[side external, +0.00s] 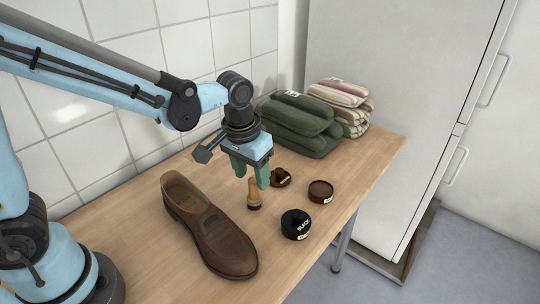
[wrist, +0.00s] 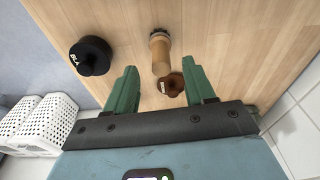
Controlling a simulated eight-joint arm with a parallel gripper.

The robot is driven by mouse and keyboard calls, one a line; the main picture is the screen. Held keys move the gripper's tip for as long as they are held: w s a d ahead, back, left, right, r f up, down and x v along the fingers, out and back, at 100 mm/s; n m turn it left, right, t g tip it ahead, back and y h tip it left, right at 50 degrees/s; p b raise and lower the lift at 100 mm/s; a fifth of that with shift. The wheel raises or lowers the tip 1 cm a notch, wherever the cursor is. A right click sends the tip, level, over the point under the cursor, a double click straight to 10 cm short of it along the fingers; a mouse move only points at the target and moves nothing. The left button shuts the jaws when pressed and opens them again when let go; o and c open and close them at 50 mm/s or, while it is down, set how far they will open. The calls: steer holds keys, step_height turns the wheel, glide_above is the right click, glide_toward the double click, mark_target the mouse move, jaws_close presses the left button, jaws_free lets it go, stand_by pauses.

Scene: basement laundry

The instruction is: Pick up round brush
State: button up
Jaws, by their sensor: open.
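The round brush (side external: 254,194) has a pale wooden handle and a dark bristle end, and stands upright on the wooden table with its bristles down. In the wrist view the brush (wrist: 160,53) appears with its handle end towards the space between my fingers. My gripper (side external: 251,174) points down with its green fingers just above the brush. It is open and empty; in the wrist view my gripper (wrist: 162,68) has a finger on each side of the handle's line. I cannot tell whether the fingertips reach down beside the handle.
A brown shoe (side external: 211,226) lies left of the brush. A black tin (side external: 296,224), a brown tin (side external: 320,191) and a small brown knobbed item (side external: 280,178) stand close by. Folded green towels (side external: 298,124) lie behind. White perforated baskets (wrist: 42,122) show in the wrist view.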

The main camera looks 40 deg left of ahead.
mark_target(253, 180)
steer(key=shift+w+a+f, duration=0.1)
steer(key=shift+w+f, duration=0.15)
steer(key=shift+f, duration=0.95)
steer(key=shift+w+f, duration=0.2)
steer(key=shift+f, duration=1)
steer(key=shift+c, duration=0.5)
jaws_close()
